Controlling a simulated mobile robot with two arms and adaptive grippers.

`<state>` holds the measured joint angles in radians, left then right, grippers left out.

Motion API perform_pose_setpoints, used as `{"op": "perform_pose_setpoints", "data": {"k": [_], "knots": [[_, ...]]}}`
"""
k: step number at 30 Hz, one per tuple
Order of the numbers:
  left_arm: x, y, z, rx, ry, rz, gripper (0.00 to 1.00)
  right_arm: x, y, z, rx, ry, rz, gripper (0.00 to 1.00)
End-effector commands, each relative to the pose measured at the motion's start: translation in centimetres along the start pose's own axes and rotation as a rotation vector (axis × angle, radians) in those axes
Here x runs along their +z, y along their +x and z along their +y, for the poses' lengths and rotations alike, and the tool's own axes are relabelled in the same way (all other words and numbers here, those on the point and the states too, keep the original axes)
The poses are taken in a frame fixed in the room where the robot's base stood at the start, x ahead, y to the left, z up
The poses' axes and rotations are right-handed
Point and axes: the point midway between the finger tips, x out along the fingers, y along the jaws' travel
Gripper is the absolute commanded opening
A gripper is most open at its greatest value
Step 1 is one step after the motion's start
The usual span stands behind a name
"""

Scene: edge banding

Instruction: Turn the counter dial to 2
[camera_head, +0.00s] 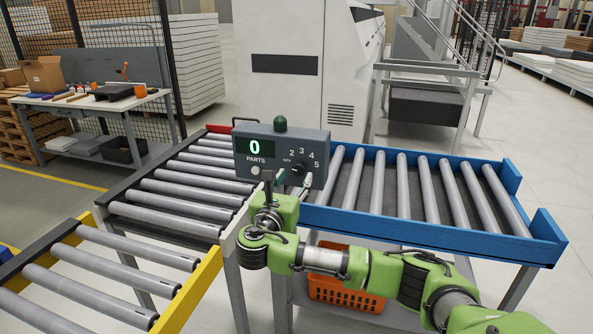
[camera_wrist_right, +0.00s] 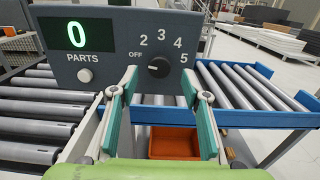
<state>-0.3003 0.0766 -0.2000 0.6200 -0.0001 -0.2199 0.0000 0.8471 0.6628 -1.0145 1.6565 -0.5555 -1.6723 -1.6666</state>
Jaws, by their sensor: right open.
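The counter box (camera_head: 281,154) is a grey panel with a green 0 over the word PARTS, and it shows close up in the right wrist view (camera_wrist_right: 110,70). Its dark round counter dial (camera_wrist_right: 158,67) sits at the right, ringed by OFF, 2, 3, 4 and 5. A small light mark shows on the dial's left side, toward OFF. My right gripper (camera_wrist_right: 158,78) is open, its teal-padded fingers on either side of the dial and apart from it in the picture. In the head view the right gripper (camera_head: 286,181) partly hides the box's lower edge. My left gripper is out of view.
A white button (camera_wrist_right: 85,75) sits under the display. Roller conveyors stand left (camera_head: 180,190) and right, the right one with a blue frame (camera_head: 430,236). An orange crate (camera_head: 345,293) is below, behind my arm. A white machine (camera_head: 300,70) stands behind.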

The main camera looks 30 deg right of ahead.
Motion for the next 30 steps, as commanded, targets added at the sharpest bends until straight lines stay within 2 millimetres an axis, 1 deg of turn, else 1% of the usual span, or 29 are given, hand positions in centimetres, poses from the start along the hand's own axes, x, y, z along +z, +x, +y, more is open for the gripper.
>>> {"op": "perform_pose_setpoints", "data": {"k": [1,6,10,17,18,20,21,22,30], "knots": [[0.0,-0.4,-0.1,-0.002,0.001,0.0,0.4,0.2,0.9,-0.1,-0.003,0.0,0.0,0.43],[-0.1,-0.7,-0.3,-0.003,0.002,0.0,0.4,0.1,2.6,0.0,-0.001,0.0,0.0,0.43],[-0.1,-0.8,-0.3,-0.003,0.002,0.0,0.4,0.0,3.1,0.0,0.001,0.001,0.001,0.43],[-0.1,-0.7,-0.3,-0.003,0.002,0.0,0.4,-0.1,3.2,0.0,0.001,0.001,0.001,0.43],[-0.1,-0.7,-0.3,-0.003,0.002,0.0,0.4,-0.1,3.2,0.0,0.001,0.001,0.001,0.38],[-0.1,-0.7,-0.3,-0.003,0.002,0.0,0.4,-0.1,3.2,0.0,0.001,0.001,0.001,0.22],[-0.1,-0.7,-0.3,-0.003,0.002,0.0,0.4,-0.1,3.2,0.0,0.001,0.001,0.001,0.12],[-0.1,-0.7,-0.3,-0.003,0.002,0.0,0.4,-0.1,3.2,0.0,0.001,0.001,0.001,0.04],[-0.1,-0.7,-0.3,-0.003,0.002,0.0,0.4,-0.1,3.1,0.0,0.001,0.012,0.001,0.04]]}}
